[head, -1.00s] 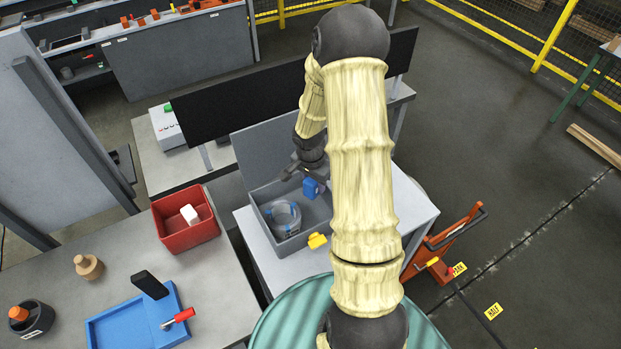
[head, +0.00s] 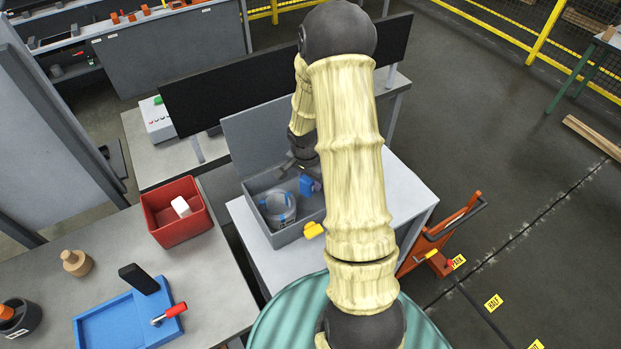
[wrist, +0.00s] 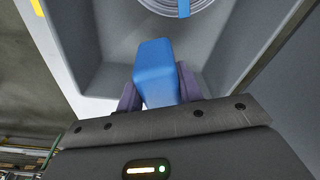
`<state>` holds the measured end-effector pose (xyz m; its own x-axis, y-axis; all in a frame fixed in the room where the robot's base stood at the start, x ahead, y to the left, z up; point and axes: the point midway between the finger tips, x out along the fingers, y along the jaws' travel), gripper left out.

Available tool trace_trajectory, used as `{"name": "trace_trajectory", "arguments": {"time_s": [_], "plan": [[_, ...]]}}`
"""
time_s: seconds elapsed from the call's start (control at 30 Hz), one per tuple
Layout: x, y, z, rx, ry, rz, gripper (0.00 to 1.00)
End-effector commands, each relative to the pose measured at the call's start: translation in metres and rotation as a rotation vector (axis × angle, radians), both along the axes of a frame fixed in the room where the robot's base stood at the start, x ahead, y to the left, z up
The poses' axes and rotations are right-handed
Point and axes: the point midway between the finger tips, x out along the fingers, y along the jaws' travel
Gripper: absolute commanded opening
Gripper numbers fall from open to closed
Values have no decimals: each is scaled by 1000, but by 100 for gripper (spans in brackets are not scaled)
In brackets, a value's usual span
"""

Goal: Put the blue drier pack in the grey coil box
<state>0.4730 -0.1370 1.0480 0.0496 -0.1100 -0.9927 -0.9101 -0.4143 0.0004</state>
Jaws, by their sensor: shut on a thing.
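The blue drier pack (head: 306,185) is in my gripper, over the right part of the grey coil box (head: 292,235). In the wrist view the pack (wrist: 155,75) stands between the two fingers of my gripper (wrist: 158,88), which is shut on it. The box is open, with its lid raised at the back. A coil of steel strip with a blue band (head: 278,207) lies in the left part of the box, and it also shows at the top of the wrist view (wrist: 172,5). I cannot tell whether the pack touches the box floor.
A yellow latch (head: 313,230) is on the box's front. A red bin (head: 178,232) with a white block stands to the left. A blue tray (head: 110,322) with a red-handled tool lies nearer. An orange trolley (head: 432,250) stands at right on the floor.

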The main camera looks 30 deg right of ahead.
Motion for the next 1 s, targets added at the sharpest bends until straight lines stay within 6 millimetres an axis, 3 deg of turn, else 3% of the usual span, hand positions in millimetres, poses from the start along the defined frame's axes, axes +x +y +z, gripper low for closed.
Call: {"name": "trace_trajectory", "arguments": {"time_s": [0.4,1.0], "plan": [[0,0,-35,-1,0,0,12],[0,0,-39,0,0,0,12]]}}
